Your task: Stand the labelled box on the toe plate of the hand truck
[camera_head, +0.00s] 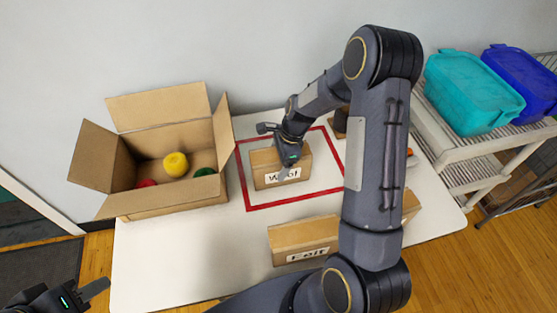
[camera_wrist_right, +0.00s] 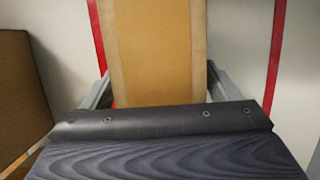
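A cardboard box labelled "Wool" (camera_head: 262,160) stands on the table inside a red tape outline. My right gripper (camera_head: 287,168) reaches down over it, with one finger in front of its labelled face. In the right wrist view the box top (camera_wrist_right: 155,50) lies between two spread fingers. I cannot tell whether both press on it. A second box labelled "Felt" (camera_head: 300,235) stands nearer, partly behind my right arm. My left gripper (camera_head: 92,290) is at the lower left, empty, with one finger clearly showing. I cannot make out the hand truck; my right arm hides part of the table.
An open cardboard carton (camera_head: 160,205) with yellow, red and green balls stands at the left. Teal (camera_head: 470,92) and blue (camera_head: 522,78) bins sit on a rack at the right. A small brown thing (camera_head: 340,121) is behind my right arm. The table's front left is clear.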

